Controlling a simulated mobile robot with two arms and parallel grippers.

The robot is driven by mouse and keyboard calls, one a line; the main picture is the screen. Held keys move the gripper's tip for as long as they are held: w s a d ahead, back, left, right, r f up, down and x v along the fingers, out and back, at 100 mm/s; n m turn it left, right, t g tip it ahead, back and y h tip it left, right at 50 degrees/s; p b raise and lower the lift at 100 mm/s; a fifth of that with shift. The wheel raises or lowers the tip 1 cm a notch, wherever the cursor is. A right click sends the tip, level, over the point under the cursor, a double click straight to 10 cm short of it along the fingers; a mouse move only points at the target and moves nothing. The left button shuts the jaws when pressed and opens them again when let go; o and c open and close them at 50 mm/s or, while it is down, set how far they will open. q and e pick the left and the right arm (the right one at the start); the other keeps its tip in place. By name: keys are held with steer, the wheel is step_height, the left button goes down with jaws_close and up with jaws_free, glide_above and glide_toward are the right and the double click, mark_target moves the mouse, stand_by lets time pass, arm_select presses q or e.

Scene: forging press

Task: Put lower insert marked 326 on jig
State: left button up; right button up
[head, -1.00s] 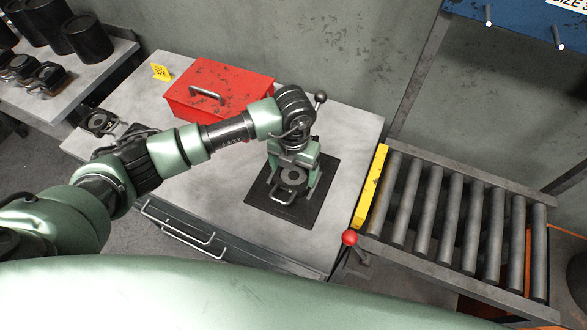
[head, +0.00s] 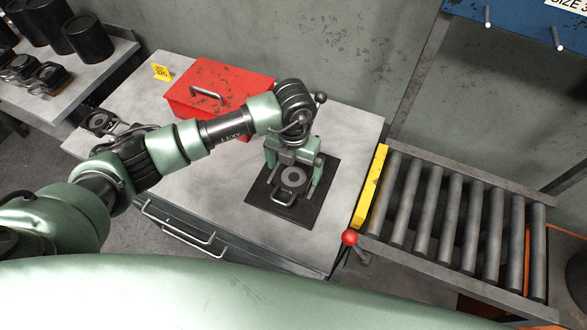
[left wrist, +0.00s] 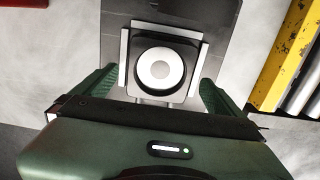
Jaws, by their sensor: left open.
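A dark insert (head: 293,176) with a round ring on top and a bar handle sits on the black jig plate (head: 258,196). In the left wrist view the insert (left wrist: 184,88) shows a pale centre disc, with light grey jig edges (left wrist: 124,57) along its left, far and right sides. I cannot read a number on it. My left gripper (head: 292,179) is above the jig, open, its green fingers on either side of the insert. In the left wrist view the fingers (left wrist: 155,92) stand apart from it. My right gripper is not in view.
A red toolbox (head: 230,85) stands behind my left arm. Another dark part (head: 99,122) lies at the bench's left end, near a yellow tag (head: 161,72). A roller conveyor (head: 450,220) with a yellow edge stands to the right.

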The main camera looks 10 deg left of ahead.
mark_target(294, 178)
arm_select(q)
step_height(294, 178, up, 11)
steer(key=b, duration=0.3)
